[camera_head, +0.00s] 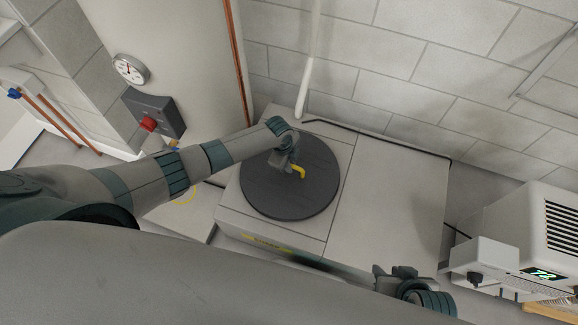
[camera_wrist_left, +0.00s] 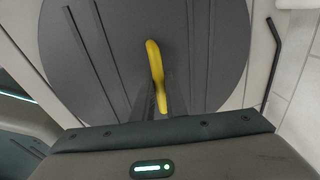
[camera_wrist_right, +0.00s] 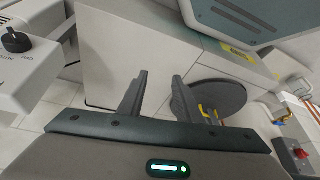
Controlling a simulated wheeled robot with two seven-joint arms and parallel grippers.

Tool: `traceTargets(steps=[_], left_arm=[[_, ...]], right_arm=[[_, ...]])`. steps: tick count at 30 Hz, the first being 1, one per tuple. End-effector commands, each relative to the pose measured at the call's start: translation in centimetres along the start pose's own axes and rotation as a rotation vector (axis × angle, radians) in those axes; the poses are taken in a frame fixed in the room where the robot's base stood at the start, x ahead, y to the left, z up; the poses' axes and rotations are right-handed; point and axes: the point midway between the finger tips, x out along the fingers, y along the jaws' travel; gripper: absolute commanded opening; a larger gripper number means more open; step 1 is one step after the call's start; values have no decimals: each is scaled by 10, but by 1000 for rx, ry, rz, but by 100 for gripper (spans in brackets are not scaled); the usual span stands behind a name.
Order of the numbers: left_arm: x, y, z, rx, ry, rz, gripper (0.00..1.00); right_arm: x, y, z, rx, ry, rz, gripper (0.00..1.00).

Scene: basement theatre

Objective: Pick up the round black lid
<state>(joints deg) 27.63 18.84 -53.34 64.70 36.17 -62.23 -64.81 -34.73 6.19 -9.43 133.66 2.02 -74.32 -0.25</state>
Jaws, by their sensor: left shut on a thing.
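The round black lid (camera_head: 262,192) is a wide dark disc with a yellow handle (camera_head: 300,172), over the left part of a pale box-like unit. It fills much of the left wrist view (camera_wrist_left: 215,50), and its yellow handle (camera_wrist_left: 155,62) runs between the fingers there. My left gripper (camera_head: 288,163) is shut on the handle. I cannot tell whether the lid rests on the unit or is slightly above it. My right gripper (camera_head: 392,276) is open and empty by the unit's front right edge. The right wrist view shows its fingers apart, with the lid (camera_wrist_right: 232,96) beyond.
The pale unit's bare right top (camera_head: 385,200) is clear. A white machine with a green display (camera_head: 543,274) stands at the right. A block wall rises behind, with a white pipe (camera_head: 308,75). A grey box with a red knob (camera_head: 148,124) and a gauge (camera_head: 130,69) are at the left.

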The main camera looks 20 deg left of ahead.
Motion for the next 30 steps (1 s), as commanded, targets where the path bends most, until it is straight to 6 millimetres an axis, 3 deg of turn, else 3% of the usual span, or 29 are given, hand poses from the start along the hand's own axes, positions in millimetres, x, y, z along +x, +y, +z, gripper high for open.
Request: traceTargets(steps=[3,18,24,30], left_arm=[[-24,-5,-2,1,2,-5,0],[-59,-42,-93,1,3,-4,0],[-68,-50,-112,0,2,-3,0],[-71,-53,-118,-1,1,-2,0]], right_arm=[[-4,7,2,2,-37,17,31],[-5,10,5,3,-62,24,31],[-6,10,7,4,-67,25,31],[-6,10,7,4,-69,26,31]])
